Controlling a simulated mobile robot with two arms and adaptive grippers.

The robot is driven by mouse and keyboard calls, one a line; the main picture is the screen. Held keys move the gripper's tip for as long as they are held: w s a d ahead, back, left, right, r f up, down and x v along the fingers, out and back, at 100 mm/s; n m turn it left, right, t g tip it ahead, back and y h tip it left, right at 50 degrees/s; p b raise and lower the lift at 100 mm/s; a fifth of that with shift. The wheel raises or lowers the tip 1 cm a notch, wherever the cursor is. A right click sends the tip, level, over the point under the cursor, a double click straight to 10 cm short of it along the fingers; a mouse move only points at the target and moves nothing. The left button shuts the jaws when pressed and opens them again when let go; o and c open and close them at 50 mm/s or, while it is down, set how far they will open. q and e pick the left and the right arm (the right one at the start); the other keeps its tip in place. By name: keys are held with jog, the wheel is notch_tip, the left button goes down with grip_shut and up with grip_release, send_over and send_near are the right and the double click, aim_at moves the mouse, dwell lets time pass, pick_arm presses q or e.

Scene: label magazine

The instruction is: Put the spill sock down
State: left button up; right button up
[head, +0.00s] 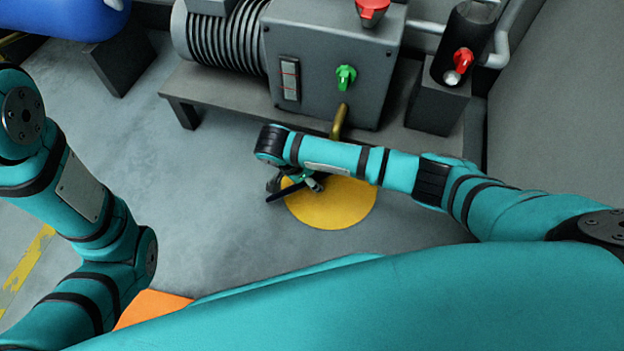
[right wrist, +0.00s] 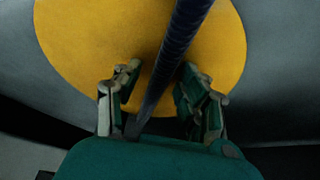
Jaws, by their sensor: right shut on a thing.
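The spill sock (right wrist: 180,45) is a long dark blue-black tube in the right wrist view. It runs from the top edge down between the fingers of my right gripper (right wrist: 160,88), which is shut on it. In the head view my right gripper (head: 294,184) hangs from the wrist over the left part of a yellow disc (head: 335,210) on the floor. The disc also fills the middle of the right wrist view (right wrist: 80,45). In the head view my arm covers much of the grip, and I cannot clearly tell sock from fingers. My left gripper is out of view; only its arm shows.
A grey machine (head: 335,65) with a green valve handle (head: 345,76) and a brass spout stands behind the disc on a low bench (head: 205,92). A dark cylinder with a red valve (head: 463,60) stands right. Grey floor (head: 200,190) is clear left of the disc.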

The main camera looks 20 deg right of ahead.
jog(key=o, duration=1.3)
jog(key=shift+o, duration=0.2)
jog(key=p+v, duration=0.8)
jog(key=v, duration=0.3)
jog(key=shift+r+p, duration=0.25)
jog(key=shift+p, duration=0.1)
jog(key=shift+a+r, duration=0.15)
jog(key=shift+r, duration=0.15)
